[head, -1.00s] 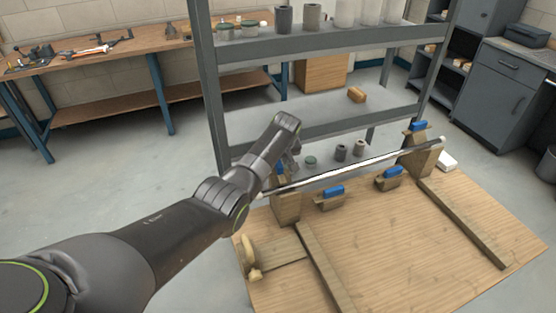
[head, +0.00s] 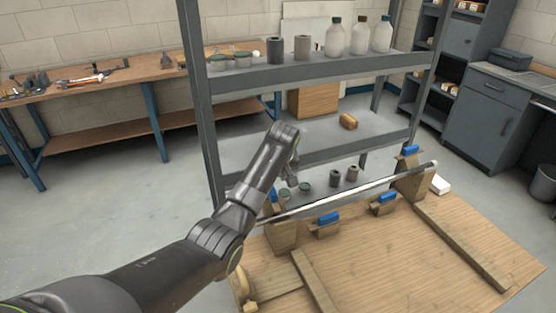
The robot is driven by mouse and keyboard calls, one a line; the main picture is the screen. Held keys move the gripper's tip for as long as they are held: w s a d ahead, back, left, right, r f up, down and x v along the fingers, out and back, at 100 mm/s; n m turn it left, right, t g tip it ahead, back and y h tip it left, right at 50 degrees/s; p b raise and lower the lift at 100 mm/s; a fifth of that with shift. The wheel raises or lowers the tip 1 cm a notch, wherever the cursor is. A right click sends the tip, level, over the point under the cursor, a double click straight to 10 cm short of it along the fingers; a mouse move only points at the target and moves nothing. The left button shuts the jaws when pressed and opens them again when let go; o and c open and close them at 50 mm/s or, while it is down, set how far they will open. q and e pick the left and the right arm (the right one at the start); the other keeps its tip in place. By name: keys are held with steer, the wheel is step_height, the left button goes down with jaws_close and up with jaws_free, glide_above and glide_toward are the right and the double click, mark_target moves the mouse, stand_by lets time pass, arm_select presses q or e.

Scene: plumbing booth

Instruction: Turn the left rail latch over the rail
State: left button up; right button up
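A pale metal rail (head: 345,190) runs between a left wooden post (head: 281,236) and a right wooden post (head: 411,181) on the wooden board (head: 420,260). The left rail latch (head: 273,196) shows as a small blue piece at the top of the left post, mostly hidden behind my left arm. I cannot tell how it is turned. My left gripper (head: 293,174) points down just above and behind the rail's left end, seemingly apart from it. Its fingers are small and partly hidden, so their opening is unclear. My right gripper is not in view.
Two blue-topped wooden blocks (head: 326,226) (head: 384,204) stand in front of the rail, and another blue piece (head: 410,151) tops the right post. A grey shelf (head: 320,67) with bottles and cylinders rises close behind. A workbench (head: 110,77) stands back left.

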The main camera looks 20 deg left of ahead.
arm_select(q)
steer(key=b+v, duration=0.1)
steer(key=v, duration=0.8)
steer(key=shift+r, duration=0.3)
steer(key=shift+s, duration=0.1)
